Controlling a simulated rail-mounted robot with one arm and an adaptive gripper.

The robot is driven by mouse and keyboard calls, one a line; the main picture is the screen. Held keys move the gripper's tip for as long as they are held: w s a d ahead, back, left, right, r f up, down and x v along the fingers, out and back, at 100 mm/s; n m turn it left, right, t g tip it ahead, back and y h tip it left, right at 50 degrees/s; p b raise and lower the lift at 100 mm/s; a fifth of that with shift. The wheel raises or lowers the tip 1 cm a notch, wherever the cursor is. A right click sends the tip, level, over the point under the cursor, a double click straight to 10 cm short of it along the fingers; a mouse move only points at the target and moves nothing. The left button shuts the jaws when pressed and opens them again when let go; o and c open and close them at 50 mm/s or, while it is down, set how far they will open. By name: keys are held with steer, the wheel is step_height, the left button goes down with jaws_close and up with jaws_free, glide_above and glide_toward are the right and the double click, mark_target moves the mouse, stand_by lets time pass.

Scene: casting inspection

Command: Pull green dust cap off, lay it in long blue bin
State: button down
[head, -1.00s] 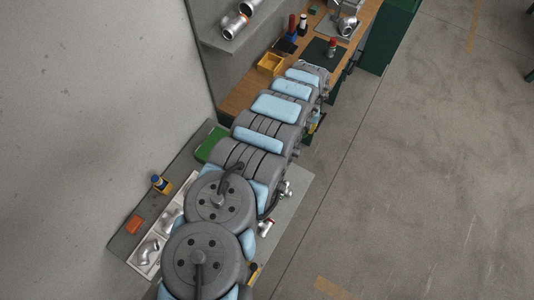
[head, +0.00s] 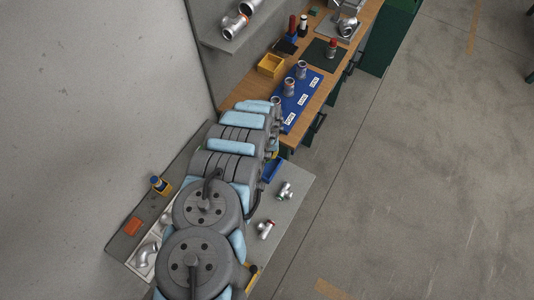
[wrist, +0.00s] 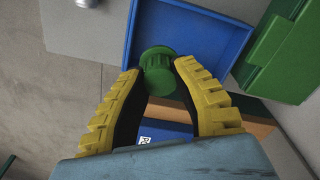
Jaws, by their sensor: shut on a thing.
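The green dust cap (wrist: 158,75) is round with a ridged rim and is gripped between the yellow-and-black fingers of my gripper (wrist: 160,68) in the wrist view. In that view the cap appears in front of the long blue bin (wrist: 220,24), overlapping its near edge; its height above the bin is hard to tell. In the head view a part of the blue bin (head: 272,171) shows just right of my arm, on the grey bench. My gripper is mostly hidden behind the arm there.
A green bin (wrist: 280,52) stands beside the blue one in the wrist view. Pipe fittings (head: 285,191) and (head: 266,229) lie on the grey bench (head: 290,215). A blue mat (head: 303,98) with several metal fittings and a yellow bin (head: 271,66) are on the wooden bench.

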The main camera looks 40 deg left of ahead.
steer(key=shift+r+p, duration=0.15)
steer(key=shift+p, duration=0.4)
steer(key=shift+f+b, duration=2.55)
steer(key=shift+f, duration=1.4)
steer(key=shift+f+b, duration=0.45)
steer(key=shift+f, duration=0.2)
steer(key=c, duration=0.9)
jaws_free()
steer(key=shift+s+a, duration=0.1)
steer(key=shift+r, duration=0.15)
steer(key=shift+r, duration=0.45)
steer(key=shift+s+r, duration=0.15)
steer(key=shift+r, duration=3)
